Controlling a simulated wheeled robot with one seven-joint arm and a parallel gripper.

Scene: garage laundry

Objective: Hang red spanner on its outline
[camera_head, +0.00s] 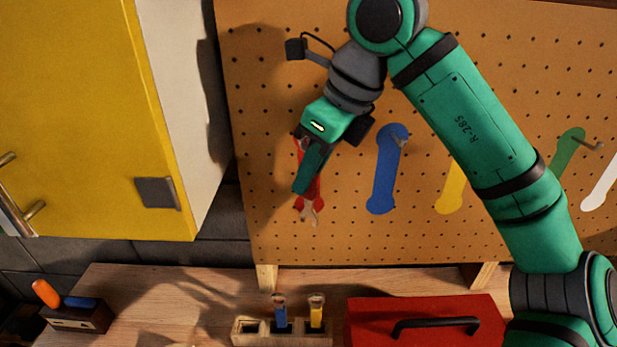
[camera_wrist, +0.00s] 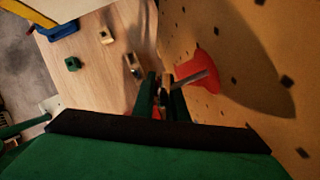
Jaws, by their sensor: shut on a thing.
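My gripper (camera_head: 304,183) is in front of the pegboard's left part, shut on the red spanner. The red outline (camera_head: 298,206) is on the board behind, mostly covered by my gripper. In the wrist view, my gripper's fingers (camera_wrist: 164,98) are close to the board. The red outline (camera_wrist: 205,68) shows to their right, with a metal peg (camera_wrist: 194,77) projecting towards the fingers. I cannot tell whether the spanner touches the peg.
The pegboard (camera_head: 280,60) also has blue (camera_head: 383,180), yellow (camera_head: 451,193), green (camera_head: 566,157) and white outlines. Below stand a slotted wooden block (camera_head: 245,330) with blue- and yellow-handled tools and a red toolbox (camera_head: 370,318). A yellow cabinet (camera_head: 80,110) hangs at left.

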